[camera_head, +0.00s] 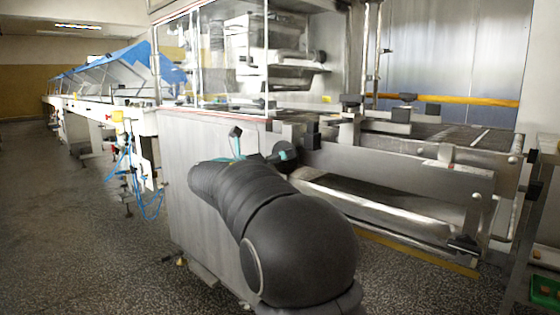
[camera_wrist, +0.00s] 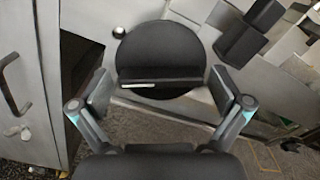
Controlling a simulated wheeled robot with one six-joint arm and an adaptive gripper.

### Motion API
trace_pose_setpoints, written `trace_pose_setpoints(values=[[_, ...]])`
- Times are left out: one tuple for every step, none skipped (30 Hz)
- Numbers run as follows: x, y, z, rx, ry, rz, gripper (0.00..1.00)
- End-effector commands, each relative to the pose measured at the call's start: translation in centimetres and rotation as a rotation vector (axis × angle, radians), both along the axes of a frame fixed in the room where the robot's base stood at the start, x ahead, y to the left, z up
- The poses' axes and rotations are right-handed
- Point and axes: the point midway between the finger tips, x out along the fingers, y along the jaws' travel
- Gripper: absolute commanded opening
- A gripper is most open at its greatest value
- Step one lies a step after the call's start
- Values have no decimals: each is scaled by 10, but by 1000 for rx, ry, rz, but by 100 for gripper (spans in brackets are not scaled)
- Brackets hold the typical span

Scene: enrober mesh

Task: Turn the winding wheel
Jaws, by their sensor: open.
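The winding wheel (camera_wrist: 160,50) is a round black disc in the upper middle of the wrist view, against the grey metal machine side. A dark bar crosses its lower part. My gripper (camera_wrist: 160,90) is open, with one finger to the left and one to the right of the disc. I cannot tell whether either finger touches it. In the head view my dark arm reaches to the machine's near corner.
A black block-shaped knob (camera_wrist: 240,42) sits just right of the wheel. A cabinet door with a dark handle (camera_wrist: 14,85) is at the left. The mesh conveyor (camera_head: 440,135) extends right from the glass-fronted machine (camera_head: 210,60). Speckled floor (camera_head: 80,230) is clear at the left.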

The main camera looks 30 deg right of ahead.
Motion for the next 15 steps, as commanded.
trace_pose_setpoints(values=[[1,-3,0,0,0,-1,100],[1,-4,0,0,-1,0,100],[2,-5,0,0,-1,0,100],[2,-5,0,0,-1,0,100],[2,-6,0,0,-1,1,100],[2,-6,0,0,-1,1,100],[2,-6,0,0,-1,1,100],[2,-6,0,0,-1,1,100],[2,-6,0,0,-1,1,100],[2,-6,0,0,-1,1,100],[2,-6,0,0,-1,0,100],[2,-6,0,0,-1,0,95],[2,-6,0,0,-1,0,88],[2,-6,0,0,-1,0,80],[2,-6,0,0,-1,0,70]])
